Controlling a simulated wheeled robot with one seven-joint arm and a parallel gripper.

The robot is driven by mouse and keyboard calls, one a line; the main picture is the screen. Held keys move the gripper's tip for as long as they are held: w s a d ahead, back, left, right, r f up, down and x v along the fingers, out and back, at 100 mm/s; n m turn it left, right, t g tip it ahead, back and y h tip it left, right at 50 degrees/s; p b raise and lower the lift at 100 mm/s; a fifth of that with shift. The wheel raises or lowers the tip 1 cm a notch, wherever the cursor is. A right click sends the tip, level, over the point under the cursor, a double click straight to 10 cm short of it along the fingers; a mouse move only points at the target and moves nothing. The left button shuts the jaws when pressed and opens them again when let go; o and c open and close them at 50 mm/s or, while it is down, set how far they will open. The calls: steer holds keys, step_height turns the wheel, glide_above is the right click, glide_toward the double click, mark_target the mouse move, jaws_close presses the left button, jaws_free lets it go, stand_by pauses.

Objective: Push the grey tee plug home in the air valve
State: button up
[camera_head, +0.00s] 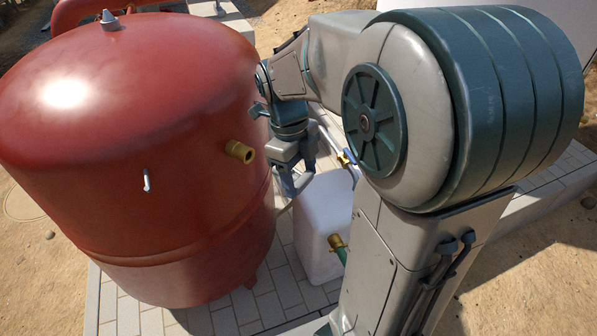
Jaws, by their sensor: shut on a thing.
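My gripper (294,182) is between the big red tank and a white container, with its fingers pointing down. It is shut on a small grey thing, mostly hidden by the fingers. I cannot make out its shape well enough to say that it is the grey tee plug. A brass fitting (240,151) sticks out of the tank's right side, up and left of my gripper and apart from it. I cannot tell whether this is the air valve. A small silver piece (147,180) sits on the tank's front.
The red tank (80,220) fills the left, with a grey cone fitting (109,20) on top. The white container (322,215) stands close right of my gripper. A brass fitting with a green hose (338,243) and a blue-handled valve (348,156) are nearby. Paving (240,310) lies below.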

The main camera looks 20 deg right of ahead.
steer(key=shift+w+a+p, duration=0.3)
steer(key=shift+w+a, duration=0.25)
steer(key=shift+w, duration=0.25)
steer(key=shift+w+a+p, duration=0.25)
steer(key=shift+w+a, duration=0.3)
steer(key=shift+w, duration=0.25)
steer(key=shift+w+a+p, duration=0.3)
steer(key=shift+w+a, duration=0.25)
steer(key=shift+w, duration=0.25)
steer(key=shift+w+a+p, duration=0.4)
steer(key=shift+w+a, duration=0.3)
steer(key=shift+w, duration=0.35)
steer(key=shift+w+a, duration=0.2)
steer(key=shift+w, duration=0.1)
steer(key=shift+w+a+p, duration=0.25)
steer(key=shift+w+p, duration=0.05)
